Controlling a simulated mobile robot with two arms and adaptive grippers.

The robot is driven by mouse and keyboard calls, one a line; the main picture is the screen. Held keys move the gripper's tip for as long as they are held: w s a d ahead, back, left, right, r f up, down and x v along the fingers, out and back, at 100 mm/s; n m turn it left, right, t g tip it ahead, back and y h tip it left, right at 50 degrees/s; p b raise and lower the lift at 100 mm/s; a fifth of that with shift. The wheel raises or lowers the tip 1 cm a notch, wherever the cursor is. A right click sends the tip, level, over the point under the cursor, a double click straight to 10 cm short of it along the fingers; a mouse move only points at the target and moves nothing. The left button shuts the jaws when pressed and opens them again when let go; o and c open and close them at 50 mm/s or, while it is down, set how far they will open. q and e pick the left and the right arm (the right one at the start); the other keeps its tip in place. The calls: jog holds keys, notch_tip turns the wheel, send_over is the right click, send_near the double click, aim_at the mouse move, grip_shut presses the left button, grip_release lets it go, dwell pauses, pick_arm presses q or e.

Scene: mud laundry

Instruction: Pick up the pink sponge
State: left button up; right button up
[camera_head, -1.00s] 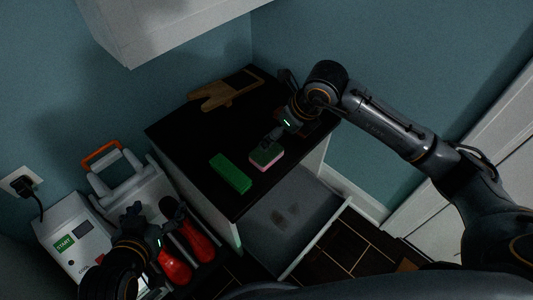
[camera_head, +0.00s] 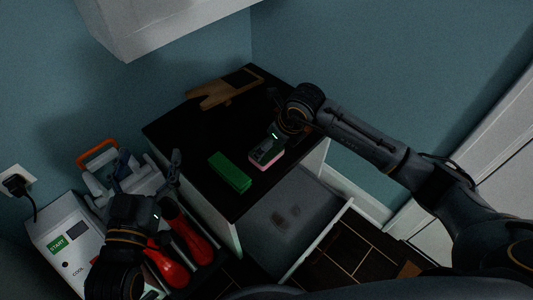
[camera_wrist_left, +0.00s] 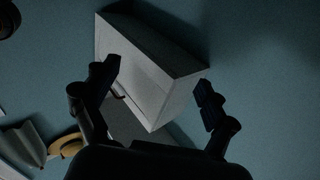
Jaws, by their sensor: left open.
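The pink sponge (camera_head: 268,166) lies on the black top of the cabinet, near its front right edge, with its pink lower side showing. My right gripper (camera_head: 266,150) is right over the sponge and covers most of its top. I cannot tell whether its fingers are closed on it. My left gripper (camera_head: 148,166) is open and empty at the left, above the white caddy. Its two spread fingers also show in the left wrist view (camera_wrist_left: 158,88), with nothing between them.
A green block (camera_head: 230,172) lies on the black top (camera_head: 190,128) just left of the sponge. A wooden board (camera_head: 222,90) lies at the back. An open grey drawer (camera_head: 290,215) juts out in front. Red-handled items (camera_head: 168,262) and a white START box (camera_head: 62,240) are at lower left.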

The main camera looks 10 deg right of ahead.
aim_at(269, 152)
jog(key=b+x, duration=0.1)
jog(key=x, duration=0.2)
jog(key=shift+a+f, duration=0.1)
jog(key=shift+f, duration=0.25)
jog(key=shift+w+a+f, duration=0.1)
jog(key=shift+w+f, duration=0.05)
jog(key=shift+f, duration=0.1)
pick_arm(q)
notch_tip(269, 152, up, 7)
jog(key=s+t+h, duration=0.1)
jog(key=t, duration=0.3)
jog(key=shift+s+d+f, duration=0.15)
jog(key=shift+s+d, duration=0.1)
jog(key=shift+d, duration=0.05)
pick_arm(e)
jog(key=shift+c, duration=0.4)
jog(key=c, duration=0.4)
pick_arm(q)
jog(key=shift+f, duration=0.1)
pick_arm(e)
jog(key=shift+r, duration=0.1)
jog(key=shift+c, duration=0.2)
